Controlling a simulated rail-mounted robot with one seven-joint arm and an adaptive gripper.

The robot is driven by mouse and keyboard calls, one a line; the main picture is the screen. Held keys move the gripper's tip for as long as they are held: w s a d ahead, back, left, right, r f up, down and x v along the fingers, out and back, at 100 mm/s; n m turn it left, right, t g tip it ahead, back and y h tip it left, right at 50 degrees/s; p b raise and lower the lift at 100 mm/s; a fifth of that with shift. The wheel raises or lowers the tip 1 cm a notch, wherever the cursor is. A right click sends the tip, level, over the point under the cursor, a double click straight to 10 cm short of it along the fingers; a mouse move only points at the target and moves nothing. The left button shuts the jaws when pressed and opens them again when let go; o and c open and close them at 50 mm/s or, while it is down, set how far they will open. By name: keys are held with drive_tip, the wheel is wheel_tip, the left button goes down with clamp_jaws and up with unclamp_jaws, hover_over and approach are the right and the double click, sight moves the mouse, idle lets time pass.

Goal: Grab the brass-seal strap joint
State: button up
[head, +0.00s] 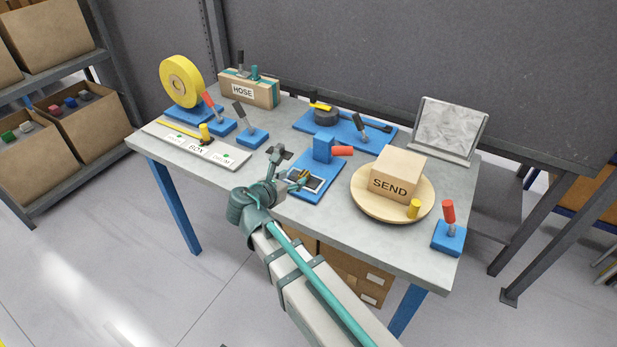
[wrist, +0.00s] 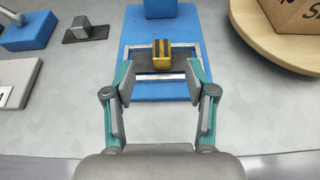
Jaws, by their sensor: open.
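The brass-seal strap joint appears to be the small yellow-brass piece with dark slots (wrist: 161,55). It sits at a dark strip inside a pale frame on a blue plate (wrist: 182,30). In the head view the blue plate (head: 325,172) lies at the front middle of the table, and the joint is small and partly hidden by my gripper (head: 286,172). In the wrist view my gripper (wrist: 161,80) is open and empty. Its two teal-and-grey fingers stand left and right, with the joint roughly centred just beyond the tips. I cannot tell the height between them.
A blue block with a red handle (head: 323,148) stands at the plate's far end. A round wooden board (head: 361,198) with a SEND box (head: 397,175) is close on the right. A small grey block (wrist: 85,28) is left of the plate. A white label board (head: 232,157) lies further left.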

sight(304, 173)
drive_tip(key=shift+p+x, duration=0.85)
drive_tip(key=shift+x, duration=3.05)
drive_tip(key=shift+s+f, duration=0.1)
drive_tip(key=shift+f, duration=0.05)
clamp_jaws()
drive_tip(key=shift+r+b, duration=0.3)
drive_tip(key=shift+r, duration=0.45)
drive_tip(key=s+d+r+b, duration=0.4)
drive_tip(key=s+r+b, duration=0.3)
drive_tip(key=s+r, duration=0.3)
drive_tip(key=shift+s, duration=0.8)
